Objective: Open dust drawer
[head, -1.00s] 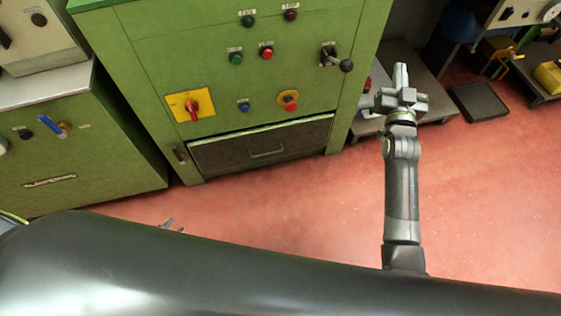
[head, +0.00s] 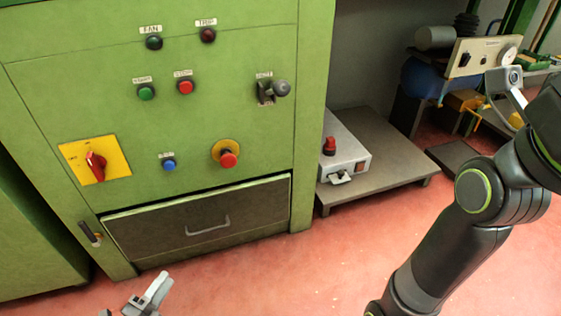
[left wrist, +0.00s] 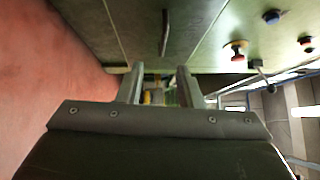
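The dust drawer (head: 150,233) is a dark panel low in the green cabinet, its front appearing flush and closed. Its pale bar handle (head: 210,231) sits mid-panel; the handle also shows upright in the left wrist view (left wrist: 165,32). My left gripper (head: 150,292) is low in the head view, in front of and below the drawer's left part, apart from the handle. In the left wrist view its two fingers (left wrist: 160,85) stand apart with nothing held. My right arm (head: 460,235) rises at the right; its gripper's fingers are not clear.
A small latch (head: 90,234) sits left of the drawer. Above are a yellow rotary switch (head: 95,160), a red emergency button (head: 228,160) and a lever (head: 272,90). A low grey platform (head: 390,165) carries a box (head: 345,150) at right. Red floor in front is clear.

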